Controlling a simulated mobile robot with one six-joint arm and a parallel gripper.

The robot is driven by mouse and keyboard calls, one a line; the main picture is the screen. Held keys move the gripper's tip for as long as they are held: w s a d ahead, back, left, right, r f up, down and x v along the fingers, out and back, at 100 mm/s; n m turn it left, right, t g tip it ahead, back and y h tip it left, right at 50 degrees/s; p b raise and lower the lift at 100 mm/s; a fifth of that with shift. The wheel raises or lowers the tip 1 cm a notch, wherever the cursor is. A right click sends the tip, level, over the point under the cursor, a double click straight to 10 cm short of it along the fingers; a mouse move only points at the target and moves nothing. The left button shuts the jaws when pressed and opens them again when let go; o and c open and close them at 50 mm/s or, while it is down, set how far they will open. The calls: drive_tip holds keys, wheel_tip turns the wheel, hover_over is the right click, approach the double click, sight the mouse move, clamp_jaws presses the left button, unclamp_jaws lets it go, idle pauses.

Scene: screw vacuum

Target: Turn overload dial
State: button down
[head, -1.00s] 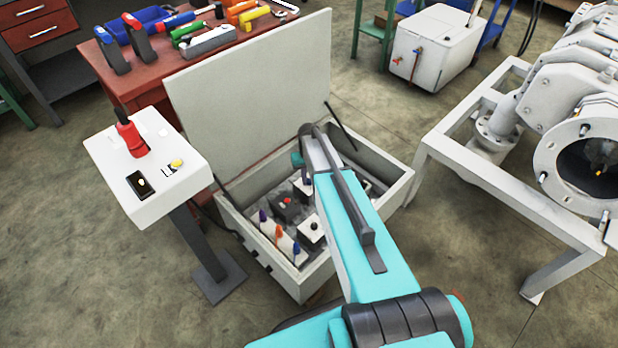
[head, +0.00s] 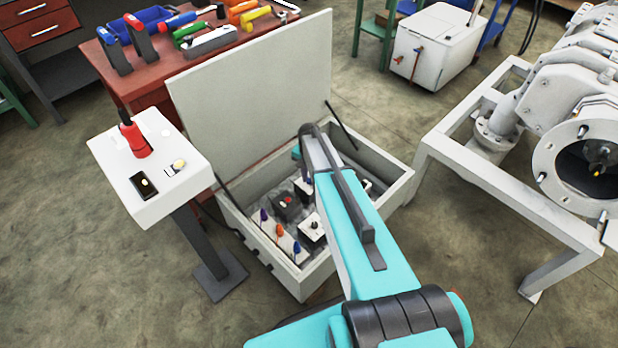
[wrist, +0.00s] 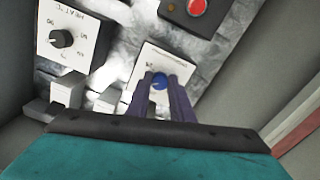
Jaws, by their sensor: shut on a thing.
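A small blue dial knob (wrist: 160,77) sits on a white plate (wrist: 150,62) with small markings in the wrist view. The lettering is too small to read. My gripper (wrist: 160,86) has its two dark fingers shut on the blue knob, one on each side. In the head view, my arm reaches into the open control box (head: 283,279) and hides the gripper and this dial.
A dial labelled heat (wrist: 62,38) is on the left in the wrist view. A red button (wrist: 198,6) is above. The box walls and raised lid (head: 250,90) enclose the work area. A white pedestal (head: 150,200) stands to the left.

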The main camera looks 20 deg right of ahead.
sight(309, 180)
drive_tip(key=shift+a, duration=0.2)
idle(0.3)
drive_tip(key=c, duration=1.6)
unclamp_jaws()
drive_tip(key=shift+d, duration=0.1)
drive_tip(key=shift+o, duration=0.2)
drive_tip(key=shift+r, duration=0.1)
wheel_tip(309, 180, up, 14)
drive_tip(key=shift+p, duration=0.35)
